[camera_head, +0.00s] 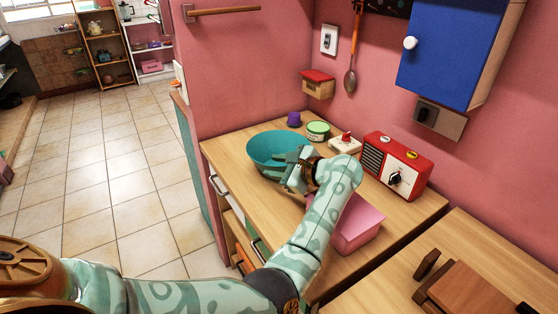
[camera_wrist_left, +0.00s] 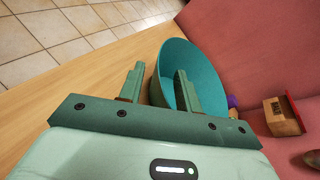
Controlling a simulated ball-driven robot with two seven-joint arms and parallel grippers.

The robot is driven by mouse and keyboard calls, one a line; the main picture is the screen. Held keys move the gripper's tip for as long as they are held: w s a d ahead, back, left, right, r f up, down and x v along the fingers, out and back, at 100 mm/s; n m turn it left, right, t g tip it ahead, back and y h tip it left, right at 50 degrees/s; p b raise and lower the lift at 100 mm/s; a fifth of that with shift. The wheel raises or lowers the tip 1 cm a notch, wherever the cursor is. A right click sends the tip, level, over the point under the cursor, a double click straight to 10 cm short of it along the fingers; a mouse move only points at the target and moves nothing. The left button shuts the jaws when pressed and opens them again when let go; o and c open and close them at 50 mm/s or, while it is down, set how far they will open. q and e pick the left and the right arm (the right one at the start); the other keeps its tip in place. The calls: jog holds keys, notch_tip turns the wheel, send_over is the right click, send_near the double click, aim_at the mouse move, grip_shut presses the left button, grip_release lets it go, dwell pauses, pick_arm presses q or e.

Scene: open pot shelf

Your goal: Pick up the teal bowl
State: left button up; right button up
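The teal bowl (camera_head: 270,146) stands upright on the wooden counter (camera_head: 228,160), near its left edge, and looks empty. My left gripper (camera_head: 285,167) is at the bowl's near side and hides part of it. In the left wrist view the two fingers (camera_wrist_left: 159,72) are apart. The near wall of the bowl (camera_wrist_left: 205,72) lies between them, with one finger over the inside and the other outside. I cannot tell whether either finger touches the wall. My right gripper is not in view.
A pink box (camera_head: 358,225) stands under my left forearm. A blue cabinet (camera_head: 455,50) hangs above.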

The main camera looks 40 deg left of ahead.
pick_arm(q)
jog(key=shift+x, duration=1.25)
grip_shut()
